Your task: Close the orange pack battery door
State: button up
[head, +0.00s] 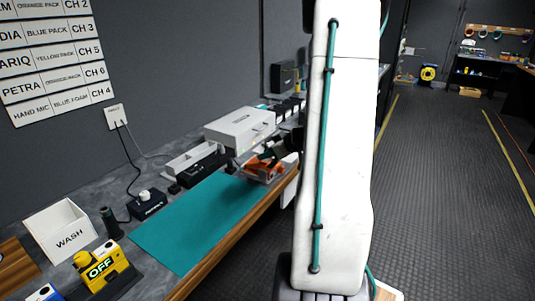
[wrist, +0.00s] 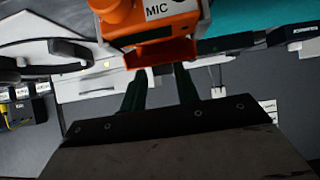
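The orange pack (head: 262,168) lies near the far end of the teal mat (head: 195,220), partly hidden by my gripper (head: 278,152) in the head view. In the wrist view the orange pack (wrist: 130,18), with a white "MIC" label, fills the top middle. A hollow orange flap (wrist: 162,53), which looks like its battery door, sticks out toward my gripper (wrist: 161,78). My gripper's two dark green fingers stand apart, with a gap between them, and point at the flap. Their tips are close to it or hidden behind it; contact cannot be told.
A white case (head: 240,128) and a grey-white tray (head: 195,162) stand behind the pack. A yellow "OFF" pack (head: 101,267) and a white WASH bin (head: 65,232) are at the near left. The mat's middle is clear. The aisle floor (head: 440,180) at right is free.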

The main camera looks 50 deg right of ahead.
jog(key=v, duration=0.8)
jog(key=shift+s, duration=0.5)
jog(key=shift+d+r, duration=0.1)
dwell(0.4)
jog(key=v, duration=0.7)
jog(key=shift+s+r, duration=0.25)
jog(key=shift+c, duration=0.3)
